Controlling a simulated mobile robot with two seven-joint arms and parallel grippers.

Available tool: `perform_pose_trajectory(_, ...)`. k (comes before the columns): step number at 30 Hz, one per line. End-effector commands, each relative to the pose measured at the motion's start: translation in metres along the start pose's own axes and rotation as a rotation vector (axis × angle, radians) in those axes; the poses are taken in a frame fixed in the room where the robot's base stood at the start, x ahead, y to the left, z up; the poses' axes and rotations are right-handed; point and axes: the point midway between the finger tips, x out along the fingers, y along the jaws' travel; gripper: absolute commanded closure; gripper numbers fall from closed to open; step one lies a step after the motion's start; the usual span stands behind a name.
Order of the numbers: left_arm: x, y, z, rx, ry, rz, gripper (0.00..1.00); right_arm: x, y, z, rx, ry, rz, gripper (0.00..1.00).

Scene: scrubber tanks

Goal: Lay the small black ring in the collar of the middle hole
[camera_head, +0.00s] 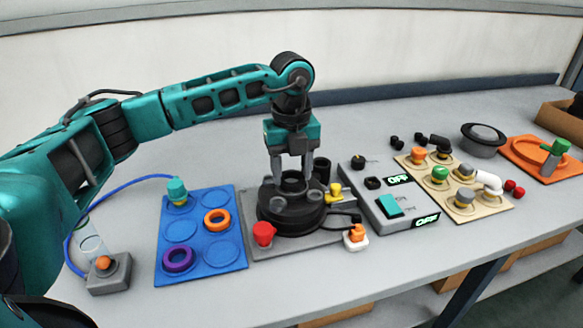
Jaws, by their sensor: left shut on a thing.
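My left gripper (292,174) reaches down from above over the black round unit (290,216), its fingertips at the raised collar at the unit's top middle. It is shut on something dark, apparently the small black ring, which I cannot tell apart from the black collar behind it. Whether the ring touches the collar is not clear. The unit stands on a grey plate (340,243) and has other round openings around the middle. My right gripper is not in view.
Left is a blue tray (202,275) with an orange ring (216,221), a purple ring (178,259), a teal-topped fitting (177,190) and empty recesses. A red knob (263,233) is at the unit's front. A switch box (388,205) and a beige fittings board (485,205) stand right.

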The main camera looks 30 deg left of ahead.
Motion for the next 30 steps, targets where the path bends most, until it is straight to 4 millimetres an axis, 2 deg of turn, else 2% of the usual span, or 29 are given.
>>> perform_pose_trajectory(29, 0.0047, -0.0002, 0.0001, 0.000, 0.000, 0.000, 0.84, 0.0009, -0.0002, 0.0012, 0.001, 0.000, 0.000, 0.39)
perform_pose_trajectory(30, 0.0047, -0.0002, 0.0001, 0.000, 0.000, 0.000, 0.44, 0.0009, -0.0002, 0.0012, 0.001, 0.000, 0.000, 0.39)
